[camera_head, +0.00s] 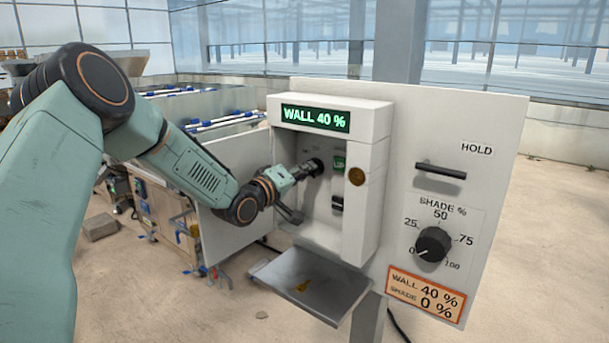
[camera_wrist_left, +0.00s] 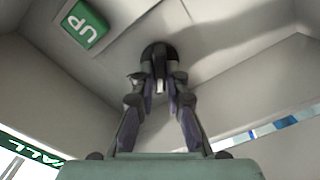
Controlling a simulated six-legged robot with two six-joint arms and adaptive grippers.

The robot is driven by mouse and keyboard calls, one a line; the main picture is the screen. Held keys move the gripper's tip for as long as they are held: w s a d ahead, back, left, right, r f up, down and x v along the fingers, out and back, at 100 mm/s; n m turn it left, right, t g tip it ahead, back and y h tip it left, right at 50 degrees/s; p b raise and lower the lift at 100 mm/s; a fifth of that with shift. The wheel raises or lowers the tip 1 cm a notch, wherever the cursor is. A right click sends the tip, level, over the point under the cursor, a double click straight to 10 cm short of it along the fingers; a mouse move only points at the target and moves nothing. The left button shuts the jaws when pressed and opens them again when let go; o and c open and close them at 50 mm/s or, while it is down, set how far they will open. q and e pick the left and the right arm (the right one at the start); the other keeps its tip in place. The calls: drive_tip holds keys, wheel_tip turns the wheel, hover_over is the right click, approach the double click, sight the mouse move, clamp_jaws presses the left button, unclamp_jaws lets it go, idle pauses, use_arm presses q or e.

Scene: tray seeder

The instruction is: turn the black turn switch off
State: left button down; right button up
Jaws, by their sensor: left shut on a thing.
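The black turn switch (camera_head: 317,165) sits on the back wall inside the open-fronted white control box. My left gripper (camera_head: 306,170) reaches into the box from the left and is shut on this switch. In the left wrist view the two fingers (camera_wrist_left: 160,82) close around the round black switch (camera_wrist_left: 158,51) from both sides. The fingers hide part of it, and I cannot read which way it points. My right gripper is not in view.
The box wall (camera_head: 369,185) stands close right of my gripper. A green UP button (camera_head: 339,162) and a small black lever (camera_head: 337,203) are near the switch. A metal shelf (camera_head: 312,283) juts out below.

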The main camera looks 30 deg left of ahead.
use_arm(q)
drive_tip(key=shift+f+n, duration=0.1)
drive_tip(key=shift+n, duration=0.4)
drive_tip(key=c, duration=1.4)
unclamp_jaws()
drive_tip(key=shift+o, duration=0.2)
drive_tip(key=s, duration=0.7)
drive_tip(key=shift+s+a, duration=0.25)
